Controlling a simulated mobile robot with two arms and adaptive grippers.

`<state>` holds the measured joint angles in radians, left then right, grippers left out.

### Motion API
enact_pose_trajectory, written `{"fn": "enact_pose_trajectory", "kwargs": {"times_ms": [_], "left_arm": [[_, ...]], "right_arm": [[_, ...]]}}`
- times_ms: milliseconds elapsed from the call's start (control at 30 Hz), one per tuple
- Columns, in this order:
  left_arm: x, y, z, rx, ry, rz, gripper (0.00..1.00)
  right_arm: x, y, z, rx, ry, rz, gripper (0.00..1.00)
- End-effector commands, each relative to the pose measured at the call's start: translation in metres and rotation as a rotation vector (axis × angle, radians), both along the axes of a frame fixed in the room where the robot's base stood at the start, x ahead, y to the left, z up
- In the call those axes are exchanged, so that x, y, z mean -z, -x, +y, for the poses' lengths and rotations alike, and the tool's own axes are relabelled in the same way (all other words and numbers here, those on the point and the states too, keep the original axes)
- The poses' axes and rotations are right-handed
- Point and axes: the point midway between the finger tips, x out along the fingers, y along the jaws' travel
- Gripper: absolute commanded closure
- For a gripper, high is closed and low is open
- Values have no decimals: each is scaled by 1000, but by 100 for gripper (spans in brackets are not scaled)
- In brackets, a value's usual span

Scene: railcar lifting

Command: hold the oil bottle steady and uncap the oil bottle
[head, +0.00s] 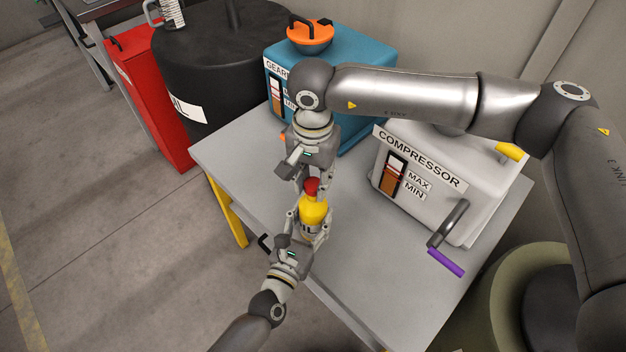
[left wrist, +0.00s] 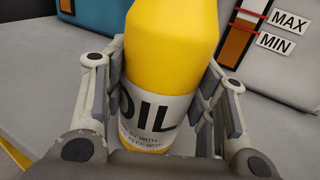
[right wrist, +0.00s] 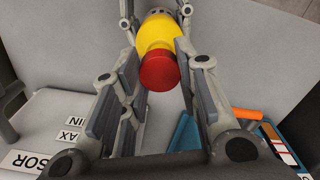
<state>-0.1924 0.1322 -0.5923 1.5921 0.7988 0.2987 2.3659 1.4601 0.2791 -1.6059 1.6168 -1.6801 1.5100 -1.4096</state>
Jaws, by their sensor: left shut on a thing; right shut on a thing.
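The yellow oil bottle (head: 313,210) with a white label and a red cap (head: 311,186) is upright at the table's front edge. My left gripper (head: 308,222) is shut around its body from the front. In the left wrist view the bottle (left wrist: 170,50) sits between both finger pads, its label facing the camera. My right gripper (head: 311,183) comes down from above and is shut on the red cap. In the right wrist view the cap (right wrist: 158,71) is between the fingertips, in line with the yellow bottle (right wrist: 157,33). No gap shows between cap and bottle.
On the grey table (head: 235,160) stand a teal gearbox (head: 350,65) with an orange lid (head: 310,33) and a white compressor (head: 440,170) with a purple-handled crank (head: 446,261). A black oil drum (head: 215,60) and red cabinet (head: 150,90) stand left.

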Motion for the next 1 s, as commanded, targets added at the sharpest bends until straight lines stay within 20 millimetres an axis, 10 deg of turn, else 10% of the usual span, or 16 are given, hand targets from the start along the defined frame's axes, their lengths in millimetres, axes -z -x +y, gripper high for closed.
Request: {"fn": "enact_pose_trajectory", "kwargs": {"times_ms": [833, 867, 1000], "left_arm": [[1, 0, 0, 0, 0, 1, 100], [1, 0, 0, 0, 0, 1, 47], [1, 0, 0, 0, 0, 1, 29]], "right_arm": [[-40, 0, 0, 0, 0, 0, 99], [-40, 0, 0, 0, 0, 0, 99], [-40, 0, 0, 0, 0, 0, 99]]}}
